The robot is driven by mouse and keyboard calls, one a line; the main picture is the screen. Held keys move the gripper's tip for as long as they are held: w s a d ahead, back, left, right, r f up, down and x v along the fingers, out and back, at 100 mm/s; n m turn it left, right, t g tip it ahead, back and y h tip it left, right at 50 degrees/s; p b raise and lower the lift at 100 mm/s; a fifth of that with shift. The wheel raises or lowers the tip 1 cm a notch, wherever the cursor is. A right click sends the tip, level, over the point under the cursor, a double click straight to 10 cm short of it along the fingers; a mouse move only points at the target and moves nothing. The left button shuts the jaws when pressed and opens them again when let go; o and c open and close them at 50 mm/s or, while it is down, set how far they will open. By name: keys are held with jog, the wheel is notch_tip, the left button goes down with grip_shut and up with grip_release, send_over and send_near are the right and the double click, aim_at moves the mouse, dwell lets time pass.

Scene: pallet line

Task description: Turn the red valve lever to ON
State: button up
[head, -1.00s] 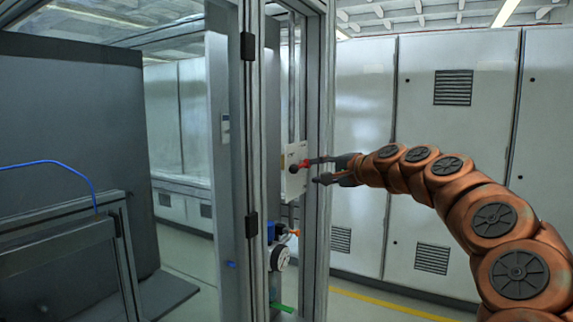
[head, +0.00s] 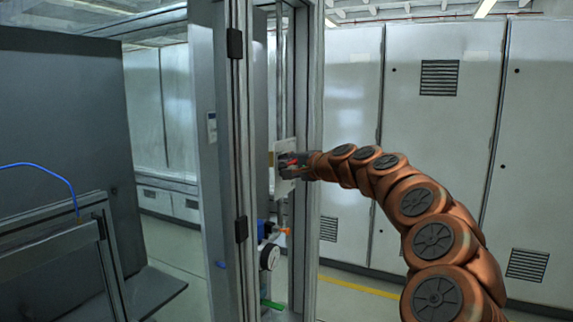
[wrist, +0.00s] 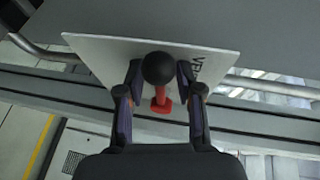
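The red valve lever (wrist: 160,102) has a round black knob (wrist: 158,68) and stands in front of a white plate (wrist: 105,52) with partly visible dark lettering. No ON mark can be read. In the wrist view my gripper (wrist: 159,72) is open, with one finger on each side of the knob and lever. Narrow gaps seem to show beside the knob. In the head view my gripper (head: 288,163) is at the white plate (head: 284,187) on the frame, covering most of the lever; a bit of red (head: 291,169) shows between the fingers.
A metal frame post (head: 240,120) stands just left of the plate. Below are a round gauge (head: 270,257) and an orange-handled fitting (head: 284,231). Grey cabinets (head: 440,150) line the back, with a yellow floor line (head: 360,287) before them.

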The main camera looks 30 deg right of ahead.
grip_shut()
jog(key=shift+f, duration=0.1)
dwell(0.6)
